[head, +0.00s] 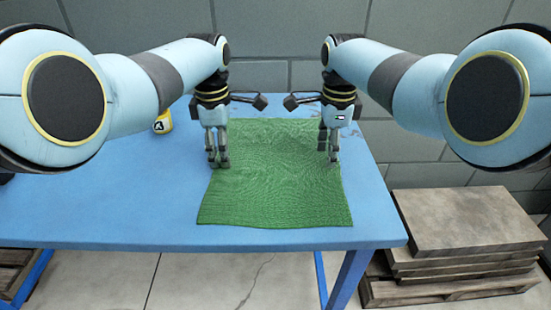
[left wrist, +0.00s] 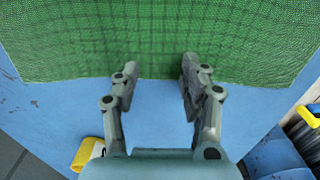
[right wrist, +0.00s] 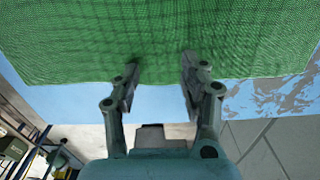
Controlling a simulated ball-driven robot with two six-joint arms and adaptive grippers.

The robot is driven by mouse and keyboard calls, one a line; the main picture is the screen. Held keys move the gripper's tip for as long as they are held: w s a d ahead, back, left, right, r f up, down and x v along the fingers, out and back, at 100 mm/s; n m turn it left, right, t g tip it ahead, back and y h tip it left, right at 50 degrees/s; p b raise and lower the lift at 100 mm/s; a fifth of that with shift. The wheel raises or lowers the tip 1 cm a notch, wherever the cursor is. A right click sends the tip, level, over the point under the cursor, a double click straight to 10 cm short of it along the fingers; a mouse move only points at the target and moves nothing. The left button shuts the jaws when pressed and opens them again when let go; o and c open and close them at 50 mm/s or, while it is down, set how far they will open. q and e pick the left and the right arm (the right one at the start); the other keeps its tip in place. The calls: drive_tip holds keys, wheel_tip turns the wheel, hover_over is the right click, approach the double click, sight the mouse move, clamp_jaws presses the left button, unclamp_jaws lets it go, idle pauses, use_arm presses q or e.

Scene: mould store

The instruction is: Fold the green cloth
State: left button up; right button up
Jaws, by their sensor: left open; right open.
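The green cloth (head: 275,185) lies spread out on the blue table, with faint ripples and a slightly wavy front edge. It also fills the top of the left wrist view (left wrist: 150,35) and of the right wrist view (right wrist: 150,35). My left gripper (head: 218,165) points down at the cloth's left edge, open and empty. Its fingers (left wrist: 155,85) straddle the cloth's edge in the left wrist view. My right gripper (head: 328,158) points down at the cloth's right edge, open and empty. Its fingers (right wrist: 158,85) lie over that edge in the right wrist view. Whether the fingertips touch the cloth I cannot tell.
The blue table (head: 120,210) is bare left of the cloth and narrow to its right. Slabs (head: 470,220) are stacked on a pallet on the floor at right. A grey block wall (head: 290,45) stands behind.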

use_arm(q)
drive_tip(key=shift+f, duration=0.1)
use_arm(e)
drive_tip(key=shift+f, duration=0.1)
use_arm(q)
drive_tip(key=shift+f, duration=0.15)
use_arm(e)
drive_tip(key=shift+f, duration=0.15)
use_arm(q)
drive_tip(key=shift+c, duration=0.6)
use_arm(e)
drive_tip(key=shift+s, duration=0.1)
drive_tip(key=shift+c, duration=0.6)
use_arm(q)
drive_tip(key=shift+s, duration=0.15)
clamp_jaws()
use_arm(e)
drive_tip(key=shift+s, duration=0.1)
drive_tip(key=c, duration=0.8)
drive_tip(key=shift+f, duration=0.1)
use_arm(q)
drive_tip(key=shift+s+f, duration=0.1)
use_arm(e)
drive_tip(key=shift+s, duration=0.1)
